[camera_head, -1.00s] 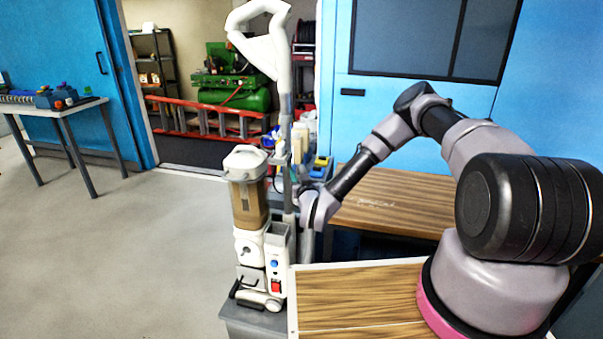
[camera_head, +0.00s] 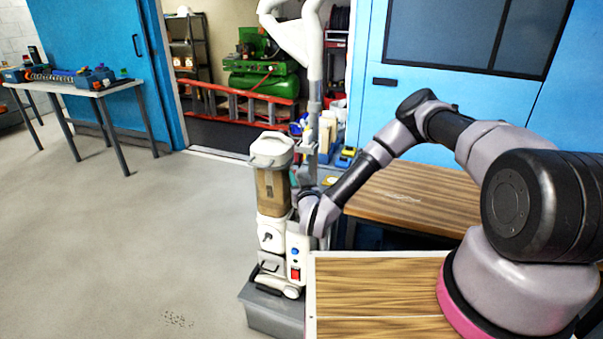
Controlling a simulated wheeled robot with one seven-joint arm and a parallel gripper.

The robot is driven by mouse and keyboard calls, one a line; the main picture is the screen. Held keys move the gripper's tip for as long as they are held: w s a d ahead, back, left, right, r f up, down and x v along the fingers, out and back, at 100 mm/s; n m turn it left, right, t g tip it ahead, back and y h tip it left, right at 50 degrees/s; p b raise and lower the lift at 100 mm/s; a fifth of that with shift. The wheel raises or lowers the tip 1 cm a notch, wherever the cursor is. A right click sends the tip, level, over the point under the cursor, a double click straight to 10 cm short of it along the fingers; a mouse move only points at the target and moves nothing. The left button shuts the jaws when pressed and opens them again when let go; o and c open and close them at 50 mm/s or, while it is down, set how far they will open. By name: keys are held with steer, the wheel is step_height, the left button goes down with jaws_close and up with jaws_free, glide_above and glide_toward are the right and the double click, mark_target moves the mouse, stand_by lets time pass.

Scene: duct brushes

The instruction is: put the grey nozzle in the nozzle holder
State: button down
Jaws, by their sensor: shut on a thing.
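My arm's wrist (camera_head: 320,212) is low in the middle of the head view, close against the right side of a white upright machine with a clear canister. My gripper lies beyond the wrist, and its fingertips are hidden or lost in the clutter by the machine and its tall pole. What the jaws hold cannot be made out. I cannot pick out the grey nozzle or the nozzle holder with certainty.
The white machine (camera_head: 271,190) stands on a grey plinth (camera_head: 272,318), beside a wood-topped surface (camera_head: 380,290). Another wooden table (camera_head: 420,195) is behind my arm. A white table (camera_head: 110,87) with blue racks stands at far left. The floor between is clear.

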step_height(320, 180, down, 8)
stand_by(0.9)
stand_by(0.4)
steer(key=shift+c, duration=2.2)
jaws_free()
steer(key=shift+s, duration=0.1)
steer(key=v, duration=1)
steer(key=shift+s+d+r, duration=0.1)
steer(key=shift+d+r, duration=0.05)
steer(key=shift+r, duration=1.1)
steer(key=shift+s+d+r, duration=0.1)
steer(key=shift+d+r, duration=0.05)
steer(key=shift+r, duration=1.05)
